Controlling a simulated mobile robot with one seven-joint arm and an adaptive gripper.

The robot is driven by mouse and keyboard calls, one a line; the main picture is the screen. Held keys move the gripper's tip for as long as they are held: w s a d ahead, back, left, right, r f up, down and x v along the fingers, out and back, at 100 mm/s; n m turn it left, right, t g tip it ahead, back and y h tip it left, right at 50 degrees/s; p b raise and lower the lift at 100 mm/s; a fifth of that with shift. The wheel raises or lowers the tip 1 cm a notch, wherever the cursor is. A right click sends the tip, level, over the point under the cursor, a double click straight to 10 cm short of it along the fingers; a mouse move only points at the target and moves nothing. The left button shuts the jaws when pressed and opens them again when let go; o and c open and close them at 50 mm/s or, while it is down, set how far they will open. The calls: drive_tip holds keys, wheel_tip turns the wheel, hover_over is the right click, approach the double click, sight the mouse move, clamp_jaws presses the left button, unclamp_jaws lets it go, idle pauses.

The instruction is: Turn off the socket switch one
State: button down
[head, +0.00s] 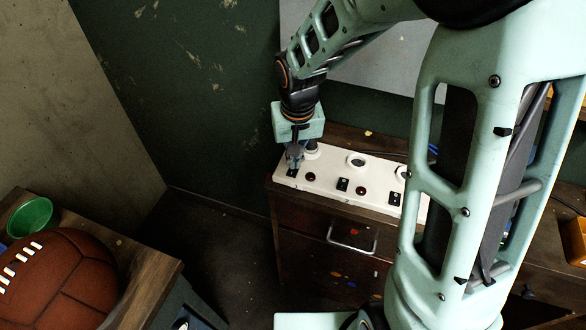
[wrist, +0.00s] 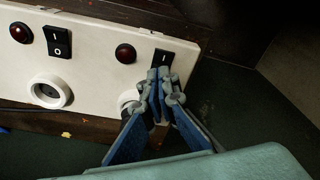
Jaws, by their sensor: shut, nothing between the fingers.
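A white socket strip (head: 325,177) lies on a wooden cabinet. Its black rocker switches sit in a row, each near a dark red lamp and a round socket. My gripper (head: 293,166) is shut and empty, pointing down at the strip's left end. In the wrist view its fingertips (wrist: 160,76) are at the end switch (wrist: 163,58) and cover its lower part. I cannot tell whether they touch it or which way it is tipped. The middle switch (head: 342,184) is uncovered; it also shows in the wrist view (wrist: 57,41), marked I and O.
The cabinet (head: 310,222) has a drawer with a metal handle (head: 352,240). A brown leather ball (head: 60,280) and a green bowl (head: 32,217) are on a wooden table at left. A dark green wall (head: 200,100) stands behind. My arm hides the strip's right end.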

drive_tip(key=shift+f, duration=0.2)
drive_tip(key=shift+r, duration=0.1)
drive_tip(key=shift+r+p, duration=2.5)
drive_tip(key=shift+r, duration=1)
